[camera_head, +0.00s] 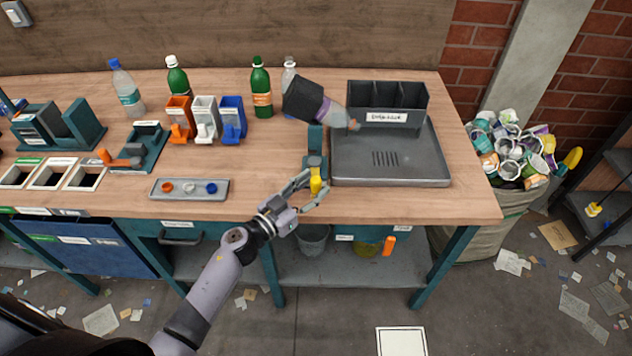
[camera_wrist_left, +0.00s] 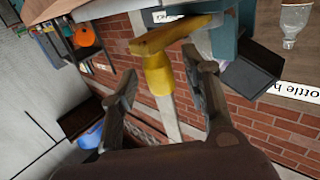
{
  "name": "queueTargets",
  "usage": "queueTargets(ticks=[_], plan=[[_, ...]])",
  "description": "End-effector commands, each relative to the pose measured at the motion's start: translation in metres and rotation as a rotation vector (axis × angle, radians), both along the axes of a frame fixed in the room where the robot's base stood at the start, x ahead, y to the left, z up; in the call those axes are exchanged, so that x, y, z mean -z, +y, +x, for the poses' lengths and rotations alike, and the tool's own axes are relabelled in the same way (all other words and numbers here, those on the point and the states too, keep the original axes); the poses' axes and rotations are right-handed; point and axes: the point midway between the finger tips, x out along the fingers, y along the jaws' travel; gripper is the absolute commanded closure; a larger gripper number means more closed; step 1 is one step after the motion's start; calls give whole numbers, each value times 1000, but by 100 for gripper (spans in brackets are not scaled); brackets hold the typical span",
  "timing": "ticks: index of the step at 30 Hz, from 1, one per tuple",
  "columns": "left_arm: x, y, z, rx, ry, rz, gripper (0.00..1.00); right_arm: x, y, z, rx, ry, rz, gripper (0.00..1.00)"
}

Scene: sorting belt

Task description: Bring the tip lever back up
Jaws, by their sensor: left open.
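The tip lever has a yellow handle (camera_head: 316,182) at the front of a teal stand (camera_head: 315,143) near the bench's front edge. The handle sits low and points toward the front. Above the stand, a black cup (camera_head: 299,97) is tipped to the right, with a bottle with a purple band (camera_head: 327,112) sticking out over the grey tray. My left gripper (camera_head: 312,188) is open with its fingers around the lever handle. My right gripper is out of view.
The grey tray (camera_head: 390,181) with a compartment box stands right of the stand. A shallow tray of coloured caps (camera_head: 188,197) lies to the left. Green bottles (camera_head: 261,88) and coloured holders (camera_head: 232,118) stand farther back. A bin of crushed cans (camera_head: 510,150) is off the right end.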

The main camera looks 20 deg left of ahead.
Motion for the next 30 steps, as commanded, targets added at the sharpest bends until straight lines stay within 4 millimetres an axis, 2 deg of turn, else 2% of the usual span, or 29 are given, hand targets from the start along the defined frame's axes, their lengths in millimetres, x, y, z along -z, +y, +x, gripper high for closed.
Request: queueTargets(ticks=[6,14,30], plan=[[0,-7,14,1,0,-1,57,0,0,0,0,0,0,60],[0,-8,15,1,0,-1,57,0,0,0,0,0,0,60],[0,-7,15,1,0,0,92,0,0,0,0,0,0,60]])
